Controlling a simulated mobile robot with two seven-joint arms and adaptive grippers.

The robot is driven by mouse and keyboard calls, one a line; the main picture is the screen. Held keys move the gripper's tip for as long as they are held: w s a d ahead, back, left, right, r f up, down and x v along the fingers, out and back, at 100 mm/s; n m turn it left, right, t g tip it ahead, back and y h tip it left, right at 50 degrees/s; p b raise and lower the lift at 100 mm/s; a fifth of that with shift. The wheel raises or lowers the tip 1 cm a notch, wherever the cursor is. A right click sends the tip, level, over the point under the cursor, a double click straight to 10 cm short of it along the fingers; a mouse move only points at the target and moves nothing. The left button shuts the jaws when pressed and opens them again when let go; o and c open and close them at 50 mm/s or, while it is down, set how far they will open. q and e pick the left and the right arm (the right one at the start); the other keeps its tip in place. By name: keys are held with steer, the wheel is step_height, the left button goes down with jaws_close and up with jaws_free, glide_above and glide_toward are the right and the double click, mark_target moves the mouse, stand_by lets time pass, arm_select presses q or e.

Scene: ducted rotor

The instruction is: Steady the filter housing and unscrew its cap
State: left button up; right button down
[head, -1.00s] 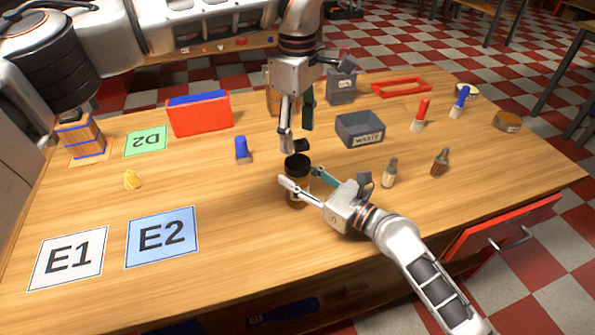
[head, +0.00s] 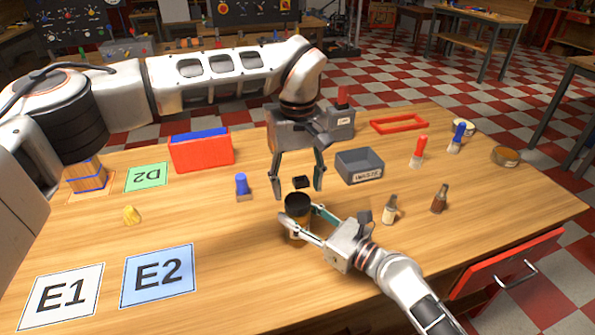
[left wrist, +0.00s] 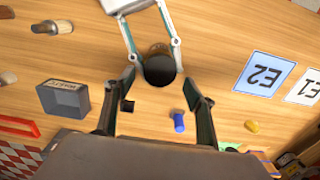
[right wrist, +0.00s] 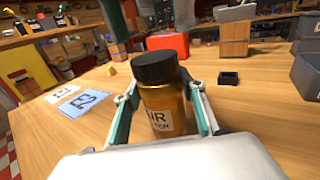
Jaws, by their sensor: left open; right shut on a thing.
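The filter housing (head: 296,229) is an amber cylinder standing upright on the table. It also shows in the right wrist view (right wrist: 166,105), with a partly hidden white label. Its black cap (right wrist: 155,67) sits on top and shows from above in the left wrist view (left wrist: 159,71). My right gripper (head: 312,222) is shut on the housing's body, one finger on each side, below the cap. My left gripper (head: 297,190) is open and empty, pointing down just above the cap, its fingers spread.
A small black square piece (head: 301,182) lies just behind the housing.

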mark_target(298, 200)
arm_select(q)
steer(key=shift+f, duration=2.05)
